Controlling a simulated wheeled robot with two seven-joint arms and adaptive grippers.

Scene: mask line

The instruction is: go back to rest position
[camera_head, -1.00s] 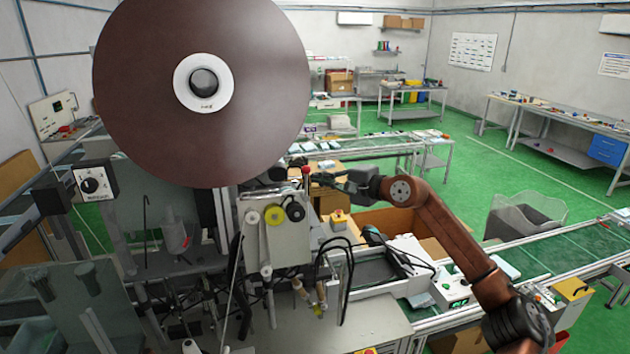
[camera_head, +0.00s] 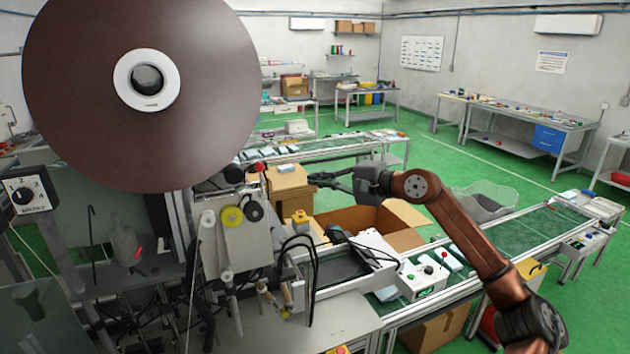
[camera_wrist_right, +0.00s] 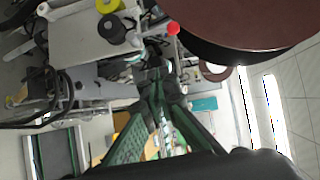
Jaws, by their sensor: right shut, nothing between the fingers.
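My right gripper (camera_head: 318,179) is at the end of the copper-coloured right arm, in the middle of the head view. Its fingers point left toward the machine with the large brown reel (camera_head: 140,75). It is shut and empty, in the air beside the machine's front panel. In the right wrist view the fingers of the gripper (camera_wrist_right: 158,92) meet at their tips, with the brown reel (camera_wrist_right: 240,22) above and a red knob (camera_wrist_right: 173,28) just beyond. My left gripper is not in view.
An open cardboard box (camera_head: 408,238) stands below my right forearm. A conveyor (camera_head: 495,238) with a white control box (camera_head: 421,277) runs to the right. A grey mesh bin (camera_head: 485,200) stands behind the arm. Green floor is free at the back right.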

